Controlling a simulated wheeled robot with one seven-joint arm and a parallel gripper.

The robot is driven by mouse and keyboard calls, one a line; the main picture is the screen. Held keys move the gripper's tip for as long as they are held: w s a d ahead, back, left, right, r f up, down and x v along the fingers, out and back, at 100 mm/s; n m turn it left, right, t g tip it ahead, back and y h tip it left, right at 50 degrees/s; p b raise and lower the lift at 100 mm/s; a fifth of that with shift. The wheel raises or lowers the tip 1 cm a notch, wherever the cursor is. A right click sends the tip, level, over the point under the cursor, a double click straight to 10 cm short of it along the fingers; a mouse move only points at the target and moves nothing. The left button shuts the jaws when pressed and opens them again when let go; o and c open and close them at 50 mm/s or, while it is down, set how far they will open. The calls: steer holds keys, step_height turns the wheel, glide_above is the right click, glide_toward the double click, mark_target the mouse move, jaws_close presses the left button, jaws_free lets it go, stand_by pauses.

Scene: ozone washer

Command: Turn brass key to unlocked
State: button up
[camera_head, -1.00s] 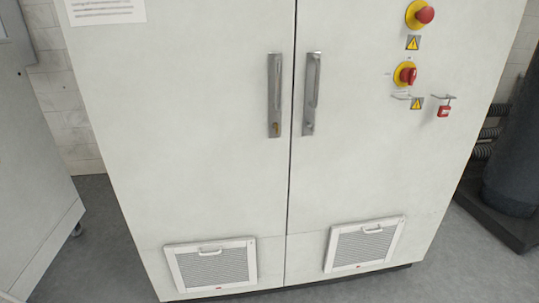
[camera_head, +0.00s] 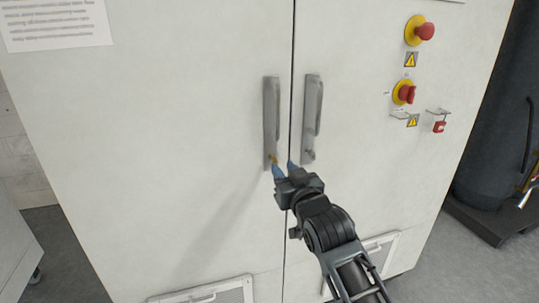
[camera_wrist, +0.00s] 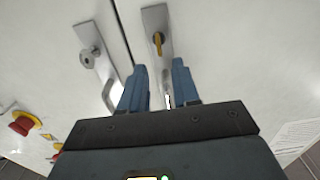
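The brass key (camera_wrist: 158,42) shows in the wrist view in the lock end of a grey handle plate (camera_wrist: 157,20). In the head view the key (camera_head: 273,158) is a small yellowish spot at the bottom of the left door's handle (camera_head: 271,110), partly hidden by my gripper. My gripper (camera_head: 283,168) has blue fingers and is just below and beside the key. In the wrist view the fingers (camera_wrist: 157,85) are apart with nothing between them, and the key lies beyond their tips. I cannot tell the exact distance to it.
The right door's handle (camera_head: 313,105) stands close beside, across the door seam, with a round lock. Farther right are a red emergency button (camera_head: 424,31), a red rotary switch (camera_head: 405,93) and a red padlock (camera_head: 439,127). The left door (camera_head: 150,150) is a flat, clear surface.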

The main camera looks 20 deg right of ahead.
mark_target(276, 159)
steer(key=shift+w+p, duration=0.35)
steer(key=shift+w, duration=3.25)
jaws_close()
